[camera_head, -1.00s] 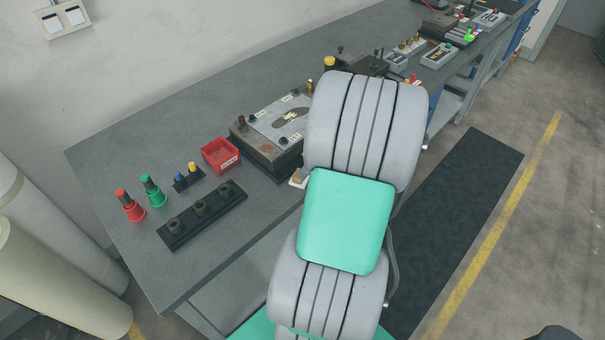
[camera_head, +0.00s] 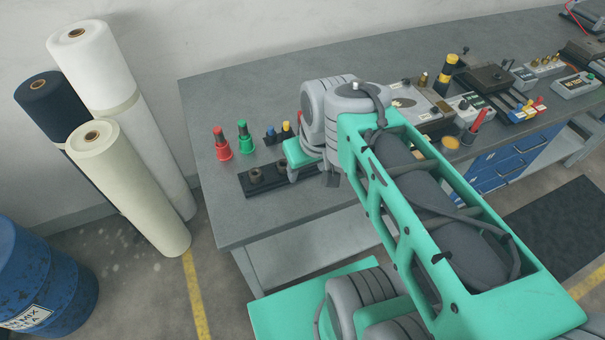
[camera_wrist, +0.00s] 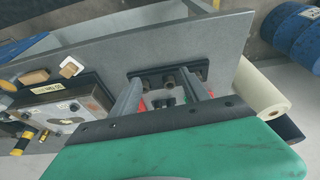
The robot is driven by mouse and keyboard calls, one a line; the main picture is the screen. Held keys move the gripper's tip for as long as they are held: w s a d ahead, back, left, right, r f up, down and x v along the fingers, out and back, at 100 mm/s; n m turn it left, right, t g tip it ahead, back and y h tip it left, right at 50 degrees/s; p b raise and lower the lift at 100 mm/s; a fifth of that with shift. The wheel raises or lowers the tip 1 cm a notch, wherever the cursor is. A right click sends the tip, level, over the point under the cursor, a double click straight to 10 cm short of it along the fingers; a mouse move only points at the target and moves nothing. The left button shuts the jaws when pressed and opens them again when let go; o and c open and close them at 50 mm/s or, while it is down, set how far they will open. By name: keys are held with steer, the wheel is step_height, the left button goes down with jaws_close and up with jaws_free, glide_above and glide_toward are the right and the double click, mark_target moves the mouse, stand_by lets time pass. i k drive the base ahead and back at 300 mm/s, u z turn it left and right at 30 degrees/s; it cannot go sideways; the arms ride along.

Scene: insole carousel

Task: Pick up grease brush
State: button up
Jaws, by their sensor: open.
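No thing in view is clearly a grease brush. Candidates on the bench are a red upright piece (camera_head: 221,150) and a green upright piece (camera_head: 244,144), each with a dark neck and flared base. A red stick-like tool (camera_head: 478,121) also stands by the bench's front edge. My gripper (camera_wrist: 160,82) is open in the wrist view, its two grey fingers apart over the bench near a dark socket block. Small red and green parts show between and beside the fingers, partly hidden.
The dark socket block (camera_head: 254,181) lies near the bench's left front. Small blue and yellow pieces (camera_head: 278,134) stand behind it. Machines and boxes crowd the bench to the right. Fabric rolls (camera_head: 130,185) and a blue drum (camera_head: 45,275) stand left.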

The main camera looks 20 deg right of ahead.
mark_target(481, 116)
steer(key=z, duration=1.85)
